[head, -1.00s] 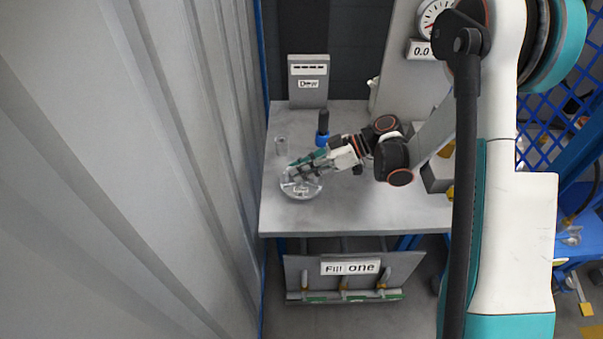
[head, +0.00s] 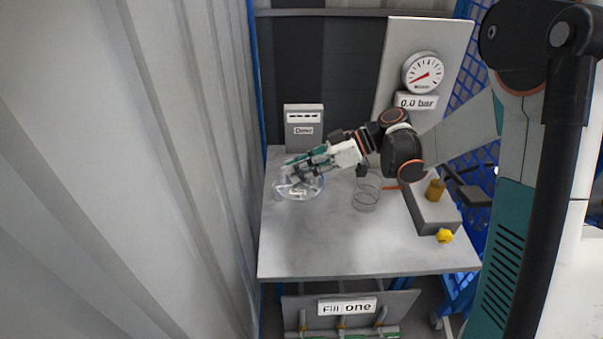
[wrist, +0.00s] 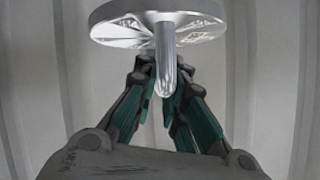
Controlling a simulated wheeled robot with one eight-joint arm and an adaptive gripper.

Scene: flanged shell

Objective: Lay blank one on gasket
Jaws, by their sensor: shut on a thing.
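A shiny round disc with a stem (wrist: 158,24), seemingly the blank, is in my gripper (wrist: 162,92). The fingers are shut on its stem in the wrist view. In the head view the disc (head: 299,193) shows as a pale, clear-looking round with a small label too small to read. It is at the left of the grey table, with my gripper (head: 298,170) over it. I cannot tell its height above the table. A faint, clear round outline (head: 366,202) stands right of my gripper; I cannot tell whether the gasket is there.
The table (head: 330,245) is bare in front. A grey block (head: 430,208) with a brown piece and a yellow knob (head: 444,236) stands at right. A grey labelled box (head: 304,126) and a pressure gauge (head: 423,72) are behind. A corrugated wall (head: 170,170) is close on the left.

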